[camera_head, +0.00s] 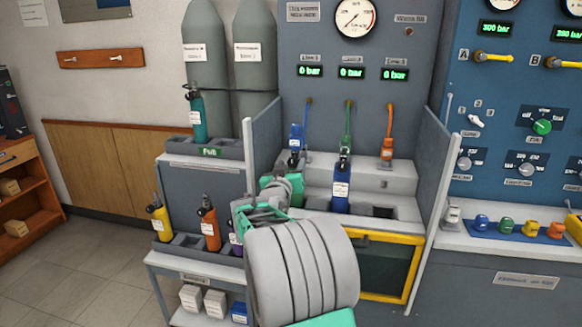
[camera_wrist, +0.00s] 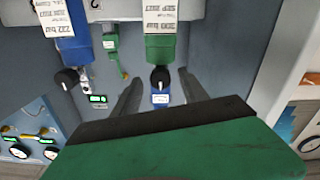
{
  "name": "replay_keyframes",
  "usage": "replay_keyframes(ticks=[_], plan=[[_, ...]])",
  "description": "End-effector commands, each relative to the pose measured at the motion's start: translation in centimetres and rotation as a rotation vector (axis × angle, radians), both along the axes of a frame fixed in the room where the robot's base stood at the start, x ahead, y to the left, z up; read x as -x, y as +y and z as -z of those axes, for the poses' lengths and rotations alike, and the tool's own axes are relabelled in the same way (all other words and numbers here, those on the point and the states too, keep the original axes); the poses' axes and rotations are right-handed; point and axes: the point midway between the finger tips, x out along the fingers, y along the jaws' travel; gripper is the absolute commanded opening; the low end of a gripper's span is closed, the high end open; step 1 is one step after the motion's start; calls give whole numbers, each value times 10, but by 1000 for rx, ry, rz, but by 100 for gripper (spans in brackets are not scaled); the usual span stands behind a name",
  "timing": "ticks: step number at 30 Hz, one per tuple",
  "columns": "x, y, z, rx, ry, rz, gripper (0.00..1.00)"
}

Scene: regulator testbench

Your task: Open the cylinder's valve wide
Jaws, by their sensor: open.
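A green cylinder (camera_wrist: 162,46) with a white label and a black valve knob (camera_wrist: 159,74) hangs upside down in the turned wrist view. My gripper (camera_wrist: 160,80) is open, its two dark fingers on either side of that knob. I cannot tell if they touch it. A blue connector (camera_wrist: 160,99) shows beyond the knob. In the head view my arm and gripper (camera_head: 284,186) largely hide this cylinder in the left bay.
Blue (camera_head: 296,135) and orange (camera_head: 387,148) hose connectors hang at the left and right bays. Side panels (camera_head: 428,180) flank the bench. The three displays (camera_head: 351,72) read 0 bar. Other cylinders, such as an orange one (camera_head: 208,228), stand in the left rack.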

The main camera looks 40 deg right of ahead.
Motion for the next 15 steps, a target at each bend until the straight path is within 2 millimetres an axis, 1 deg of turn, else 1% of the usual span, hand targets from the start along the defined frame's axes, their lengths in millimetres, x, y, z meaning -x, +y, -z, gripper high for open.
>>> replay_keyframes(ticks=[7,8,15], plan=[[-2,-2,0,0,0,-1,51],[-2,-1,0,0,0,-1,49],[-2,-1,0,-1,1,-2,30]])
